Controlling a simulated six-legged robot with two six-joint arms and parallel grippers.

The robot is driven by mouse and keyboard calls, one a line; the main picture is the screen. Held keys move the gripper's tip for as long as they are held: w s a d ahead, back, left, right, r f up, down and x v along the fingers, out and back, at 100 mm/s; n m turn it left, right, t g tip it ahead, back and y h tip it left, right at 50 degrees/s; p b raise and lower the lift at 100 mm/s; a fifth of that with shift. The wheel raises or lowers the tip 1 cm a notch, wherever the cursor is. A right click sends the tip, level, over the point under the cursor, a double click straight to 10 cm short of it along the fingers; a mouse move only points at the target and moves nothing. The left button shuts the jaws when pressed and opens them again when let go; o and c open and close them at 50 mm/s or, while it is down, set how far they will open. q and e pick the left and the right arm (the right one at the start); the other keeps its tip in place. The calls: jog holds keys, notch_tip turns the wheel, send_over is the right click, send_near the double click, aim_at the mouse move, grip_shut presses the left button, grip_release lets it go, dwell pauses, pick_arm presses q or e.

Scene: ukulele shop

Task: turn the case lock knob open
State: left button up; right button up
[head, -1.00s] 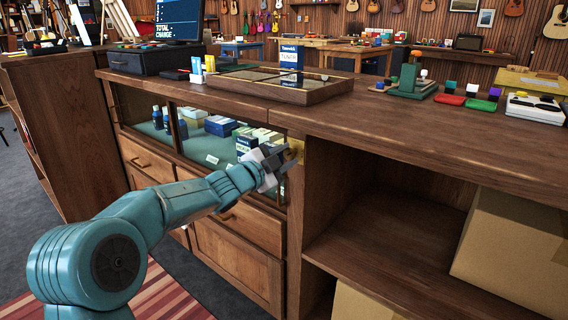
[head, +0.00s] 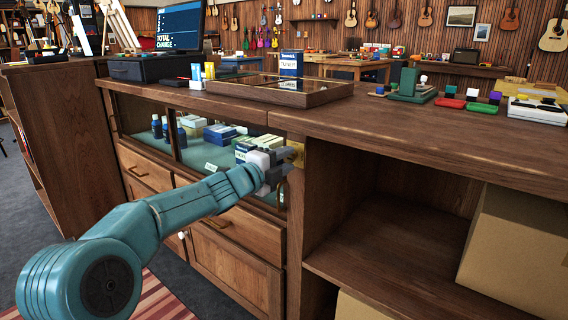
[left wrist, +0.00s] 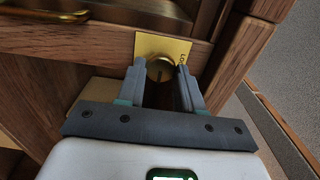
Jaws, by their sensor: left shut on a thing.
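The case lock knob (left wrist: 160,69) is a round brass knob with a dark slot, on a brass plate (left wrist: 178,44) with partly hidden lettering. In the left wrist view my left gripper (left wrist: 163,73) has one finger on each side of the knob and is shut on it. In the head view my left gripper (head: 288,162) is at the right end of the glass display case (head: 220,128), in front of the brass plate (head: 296,153). The knob itself is hidden there by the gripper. My right gripper is not in view.
The wooden counter top (head: 400,125) runs above the lock. An open shelf with a cardboard box (head: 515,240) is to the right. Drawers with brass handles (head: 222,223) are below the case. A wooden tray (head: 322,96) stands on the counter.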

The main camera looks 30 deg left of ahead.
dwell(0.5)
pick_arm(q)
jog(key=o, duration=1)
jog(key=shift+s, duration=0.1)
jog(key=s+a+p, duration=0.1)
jog(key=s, duration=1.5)
jog(key=shift+a+p, duration=0.15)
jog(key=shift+p, duration=0.15)
